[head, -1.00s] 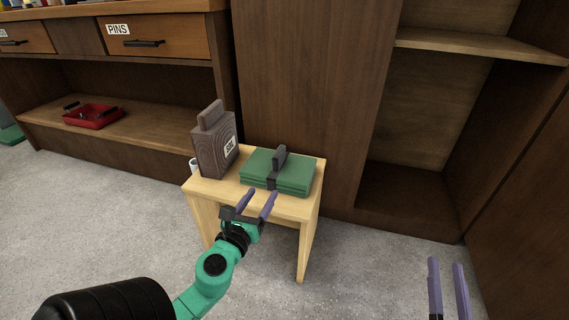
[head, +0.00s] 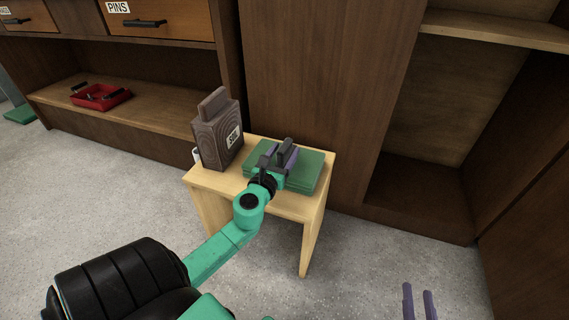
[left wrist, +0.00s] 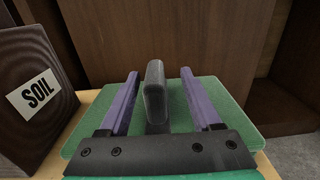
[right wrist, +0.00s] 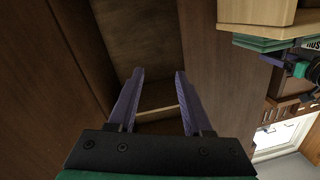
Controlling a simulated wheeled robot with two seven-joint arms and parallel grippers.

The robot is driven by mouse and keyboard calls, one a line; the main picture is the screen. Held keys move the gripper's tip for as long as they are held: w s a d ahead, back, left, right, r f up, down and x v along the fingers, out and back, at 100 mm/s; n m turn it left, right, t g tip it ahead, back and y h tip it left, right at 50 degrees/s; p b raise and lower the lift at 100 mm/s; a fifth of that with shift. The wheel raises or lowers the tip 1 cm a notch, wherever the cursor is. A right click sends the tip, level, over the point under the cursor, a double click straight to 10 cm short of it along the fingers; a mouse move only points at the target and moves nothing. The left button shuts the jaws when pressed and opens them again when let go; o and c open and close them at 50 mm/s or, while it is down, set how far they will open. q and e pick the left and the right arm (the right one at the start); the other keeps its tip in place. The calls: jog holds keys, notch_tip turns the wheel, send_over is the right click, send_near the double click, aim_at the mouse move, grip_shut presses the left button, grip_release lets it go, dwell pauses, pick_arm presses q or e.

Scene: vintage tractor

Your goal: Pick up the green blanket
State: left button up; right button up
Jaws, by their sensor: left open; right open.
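The green blanket (head: 310,172) lies folded on a small wooden stool, with a dark strap and an upright dark handle (head: 285,150) on top. It also shows in the left wrist view (left wrist: 178,104). My left gripper (head: 280,156) is open over the blanket. In the left wrist view its purple fingers (left wrist: 162,100) stand on either side of the dark handle (left wrist: 155,92), with gaps on both sides. My right gripper (head: 420,300) is open and empty at the lower right, away from the stool. Its open fingers also show in the right wrist view (right wrist: 153,100).
The stool (head: 210,181) stands against a brown cabinet (head: 318,80). A dark box labelled SOIL (head: 216,135) stands left of the blanket, close to my left gripper. A red tray (head: 100,97) sits on a low shelf. Open cabinet shelves are at right.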

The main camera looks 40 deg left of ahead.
aim_at(290, 138)
pick_arm(q)
jog(key=x, duration=0.4)
jog(key=shift+w+a+r+b, duration=0.2)
jog(key=shift+a+b, duration=0.15)
jog(key=shift+a, duration=0.05)
jog(key=shift+w, duration=0.2)
grip_shut()
pick_arm(e)
jog(key=w+r+t, duration=0.2)
jog(key=w+r, duration=0.1)
jog(key=r, duration=0.4)
jog(key=shift+w+d+t, duration=0.15)
jog(key=shift+d+t, duration=0.1)
jog(key=shift+t, duration=0.05)
jog(key=shift+r, duration=0.1)
